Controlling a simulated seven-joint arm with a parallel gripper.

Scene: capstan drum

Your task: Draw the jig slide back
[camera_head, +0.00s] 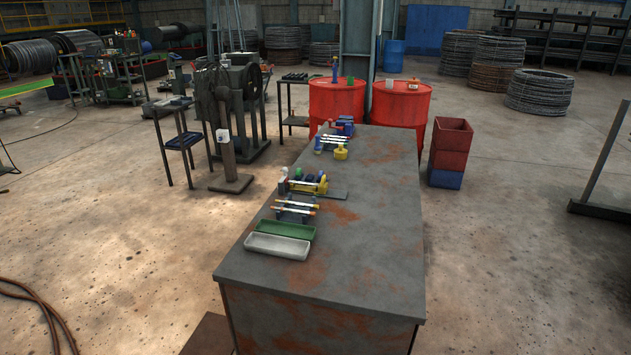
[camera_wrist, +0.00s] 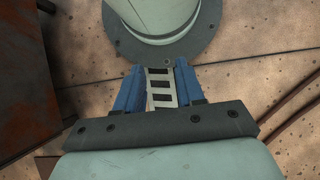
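Several small jig-like assemblies sit along the left side of the workbench (camera_head: 370,215) in the head view. The middle assembly (camera_head: 308,186) has a pale bar with blue, green and yellow parts on a dark plate. A farther one (camera_head: 331,139) has a pale bar, with a yellow piece beside it. I cannot tell which part is the jig slide. My gripper (camera_wrist: 159,70) shows only in the wrist view. Its blue fingers stand apart, over the floor and away from the bench items. A grey slotted strip shows between them; I see nothing gripped.
A grey tray (camera_head: 277,247) and a green tray (camera_head: 286,229) lie at the bench's near left. Rods with orange ends (camera_head: 296,209) rest behind them. Red drums (camera_head: 401,104) and a red bin (camera_head: 450,145) stand beyond the bench. The bench's right half is clear.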

